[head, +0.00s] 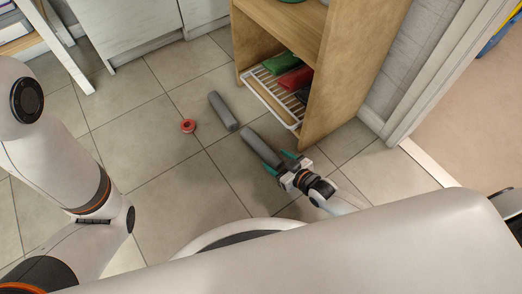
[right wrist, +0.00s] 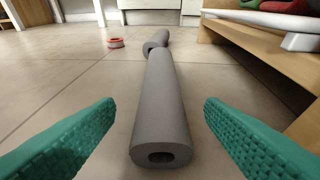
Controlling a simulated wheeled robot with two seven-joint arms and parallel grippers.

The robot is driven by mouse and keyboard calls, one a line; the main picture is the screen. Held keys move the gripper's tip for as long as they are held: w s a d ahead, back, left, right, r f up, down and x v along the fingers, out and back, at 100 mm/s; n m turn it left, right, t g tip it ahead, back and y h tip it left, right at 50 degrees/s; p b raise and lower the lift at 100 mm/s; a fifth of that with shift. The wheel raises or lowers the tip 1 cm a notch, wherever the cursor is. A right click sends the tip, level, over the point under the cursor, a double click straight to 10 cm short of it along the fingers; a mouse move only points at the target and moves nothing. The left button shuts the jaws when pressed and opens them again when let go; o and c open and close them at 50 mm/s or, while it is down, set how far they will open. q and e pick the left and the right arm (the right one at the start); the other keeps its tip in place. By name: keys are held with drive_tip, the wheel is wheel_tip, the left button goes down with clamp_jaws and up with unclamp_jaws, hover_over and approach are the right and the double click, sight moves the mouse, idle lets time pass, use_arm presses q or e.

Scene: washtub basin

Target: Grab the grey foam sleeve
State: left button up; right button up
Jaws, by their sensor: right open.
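Two grey foam sleeves lie on the tiled floor. The nearer sleeve (head: 260,145) has its near end by my right gripper (head: 281,162). In the right wrist view this nearer sleeve (right wrist: 160,105) runs away from me, its hollow end facing the camera. My right gripper's teal fingers (right wrist: 160,112) are open, one on each side of the near end in the picture, with gaps on both sides. The farther sleeve (head: 222,111) lies beyond it to the upper left and shows partly behind it in the wrist view (right wrist: 158,40). My left gripper is out of view.
A red ring-shaped roll (head: 187,126) lies left of the sleeves. A wooden shelf unit (head: 345,65) stands close on the right, with a white wire rack (head: 273,98) holding green, red and dark items. Open floor lies to the left.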

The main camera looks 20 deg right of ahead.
sight(270, 156)
drive_tip(key=b+x, duration=0.3)
drive_tip(key=shift+w+f, duration=0.2)
drive_tip(key=shift+f, duration=0.15)
drive_tip(key=shift+w+a+b, duration=0.25)
drive_tip(key=shift+w+b, duration=0.15)
drive_tip(key=shift+w, duration=0.05)
drive_tip(key=shift+c, duration=0.4)
drive_tip(key=c, duration=1)
drive_tip(key=shift+o, duration=0.2)
